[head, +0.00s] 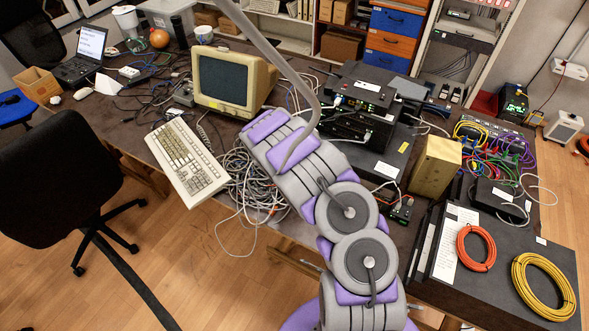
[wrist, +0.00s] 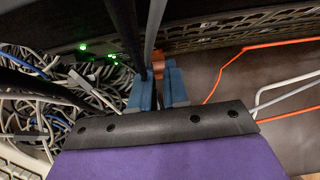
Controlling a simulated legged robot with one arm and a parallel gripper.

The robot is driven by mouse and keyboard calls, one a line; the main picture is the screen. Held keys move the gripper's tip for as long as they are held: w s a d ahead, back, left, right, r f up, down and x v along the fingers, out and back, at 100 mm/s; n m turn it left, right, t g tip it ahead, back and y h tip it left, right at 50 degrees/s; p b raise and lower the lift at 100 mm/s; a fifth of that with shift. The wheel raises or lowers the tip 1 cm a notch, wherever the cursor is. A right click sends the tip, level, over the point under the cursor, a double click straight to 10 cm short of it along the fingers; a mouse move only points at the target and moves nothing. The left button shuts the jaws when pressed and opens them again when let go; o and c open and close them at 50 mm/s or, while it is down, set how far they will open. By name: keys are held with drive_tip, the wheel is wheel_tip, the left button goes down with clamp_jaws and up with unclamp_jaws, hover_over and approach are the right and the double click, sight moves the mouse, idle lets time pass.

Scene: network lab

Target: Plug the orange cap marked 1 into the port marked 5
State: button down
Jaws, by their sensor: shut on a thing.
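In the wrist view, my gripper (wrist: 157,82) has two blue fingers shut on a small orange piece, which looks like the orange cap (wrist: 158,62). Only part of it shows between and beyond the fingertips, and no number can be read on it. The fingertips are close to a dark, vented equipment face (wrist: 215,35). I cannot tell whether the cap touches it. No port marked 5 can be made out in either view. In the head view, my arm covers the middle, and the fingers and cap cannot be made out.
Tangled grey cables (head: 245,185) lie beside a keyboard (head: 186,160) and an old monitor (head: 232,80). Stacked black network boxes (head: 357,100) stand to the right of my arm. In the wrist view, green lights (wrist: 90,70) glow at left and an orange cable (wrist: 222,78) runs at right.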

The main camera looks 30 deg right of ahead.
drive_tip(key=shift+w+d, duration=0.1)
drive_tip(key=shift+d, duration=0.1)
drive_tip(key=c, duration=1)
unclamp_jaws()
drive_tip(key=shift+c, duration=0.2)
drive_tip(key=p+v, duration=0.4)
drive_tip(key=v, duration=1.3)
drive_tip(key=shift+r, duration=0.15)
